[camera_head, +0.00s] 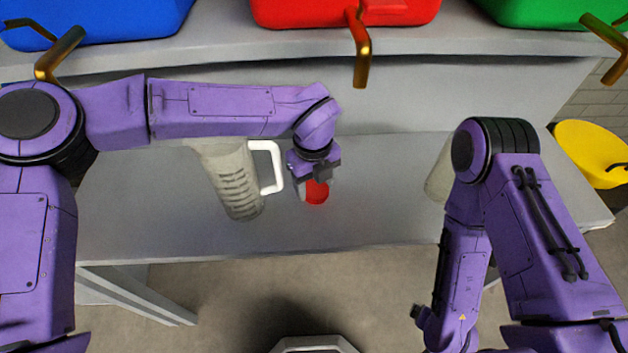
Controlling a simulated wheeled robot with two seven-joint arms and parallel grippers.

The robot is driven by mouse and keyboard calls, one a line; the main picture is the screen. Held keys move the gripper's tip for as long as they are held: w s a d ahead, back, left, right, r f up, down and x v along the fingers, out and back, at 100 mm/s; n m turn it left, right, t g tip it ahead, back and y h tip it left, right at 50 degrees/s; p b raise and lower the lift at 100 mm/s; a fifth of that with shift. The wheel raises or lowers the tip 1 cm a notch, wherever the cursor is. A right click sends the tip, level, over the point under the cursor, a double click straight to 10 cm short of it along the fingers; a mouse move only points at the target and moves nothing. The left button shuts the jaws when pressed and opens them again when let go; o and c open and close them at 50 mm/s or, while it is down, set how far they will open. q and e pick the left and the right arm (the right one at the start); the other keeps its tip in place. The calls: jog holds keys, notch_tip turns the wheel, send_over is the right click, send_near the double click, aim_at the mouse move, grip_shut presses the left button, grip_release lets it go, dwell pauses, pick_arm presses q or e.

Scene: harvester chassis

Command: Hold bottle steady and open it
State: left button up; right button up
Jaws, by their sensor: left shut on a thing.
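A bottle shows only as its round red cap (316,192) over the middle of the grey table; its body is mostly hidden. My left gripper (317,178) reaches in from the left and is shut on the bottle, at or just beside the cap. The fingers partly cover the cap, so the exact grip is hard to see. My right arm hangs down at the right, with its lower end near the bottom edge, apart from the bottle. The right gripper's fingers are not visible.
A pale pitcher with a white handle (232,180) stands left of the bottle. Another pale container (440,172) is partly hidden behind my right arm. Blue, red (330,10) and green bins sit on the shelf behind. A yellow bin (592,152) is at far right.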

aim_at(313, 188)
pick_arm(q)
jog(key=shift+s+a+f, duration=0.1)
jog(key=shift+s+f, duration=0.15)
jog(key=shift+f, duration=0.25)
jog(key=o, duration=1.1)
jog(key=shift+f, duration=0.1)
jog(key=shift+o, duration=0.3)
jog(key=shift+d+f, duration=0.1)
jog(key=shift+d, duration=0.1)
jog(key=shift+a, duration=0.1)
jog(key=shift+s, duration=0.1)
jog(key=r, duration=0.8)
jog(key=shift+w+r, duration=0.4)
jog(key=shift+r, duration=0.2)
